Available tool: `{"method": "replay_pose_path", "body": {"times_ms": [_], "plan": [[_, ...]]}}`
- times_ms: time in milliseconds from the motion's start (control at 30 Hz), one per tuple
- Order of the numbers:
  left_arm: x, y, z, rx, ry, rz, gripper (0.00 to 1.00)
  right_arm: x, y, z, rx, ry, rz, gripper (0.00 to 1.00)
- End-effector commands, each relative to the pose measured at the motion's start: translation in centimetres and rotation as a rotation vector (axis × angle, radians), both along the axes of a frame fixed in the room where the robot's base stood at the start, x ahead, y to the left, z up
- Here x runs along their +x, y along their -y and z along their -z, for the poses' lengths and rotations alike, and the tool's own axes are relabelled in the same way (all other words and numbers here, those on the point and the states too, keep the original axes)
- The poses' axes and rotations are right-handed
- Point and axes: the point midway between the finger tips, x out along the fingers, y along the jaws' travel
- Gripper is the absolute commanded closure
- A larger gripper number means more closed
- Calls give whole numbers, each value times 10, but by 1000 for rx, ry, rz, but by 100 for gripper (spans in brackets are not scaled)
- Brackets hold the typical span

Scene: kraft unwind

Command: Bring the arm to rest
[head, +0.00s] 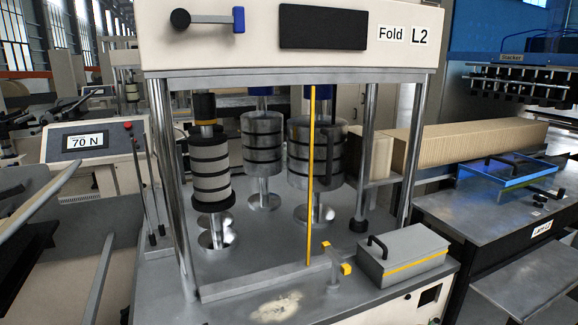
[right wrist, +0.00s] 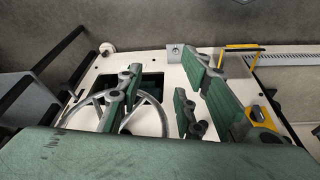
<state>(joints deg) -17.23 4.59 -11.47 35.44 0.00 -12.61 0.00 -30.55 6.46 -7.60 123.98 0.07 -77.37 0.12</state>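My right gripper (right wrist: 158,98) shows in the right wrist view, with its green-padded fingers spread apart. Nothing is held between them. Behind the fingers are a white machine panel and a silver handwheel (right wrist: 150,118) by a dark square opening; the fingers partly cover both. Whether they touch the panel I cannot tell. Neither gripper shows in the head view, and no left wrist view is given, so my left gripper is out of sight.
The fold machine (head: 290,272) stands in front, with posts, banded rollers (head: 210,168) and a yellow upright bar (head: 311,180). A grey box (head: 402,254) sits on its deck. A control display (head: 86,142) is at left, a dark table (head: 490,212) at right. A yellow handle (right wrist: 240,47) is near the fingers.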

Motion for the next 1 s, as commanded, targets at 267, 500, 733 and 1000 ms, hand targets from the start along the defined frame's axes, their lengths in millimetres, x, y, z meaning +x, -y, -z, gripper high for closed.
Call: {"method": "replay_pose_path", "body": {"times_ms": [267, 500, 733, 1000], "plan": [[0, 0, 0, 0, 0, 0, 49, -16, 0, 127, -5, -57, -11, 66], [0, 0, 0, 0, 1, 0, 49, -68, 8, 232, -11, -106, -22, 66], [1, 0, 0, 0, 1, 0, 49, -141, 21, 302, -19, -152, -33, 66], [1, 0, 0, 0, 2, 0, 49, -196, 32, 330, -23, -175, -41, 66]]}}
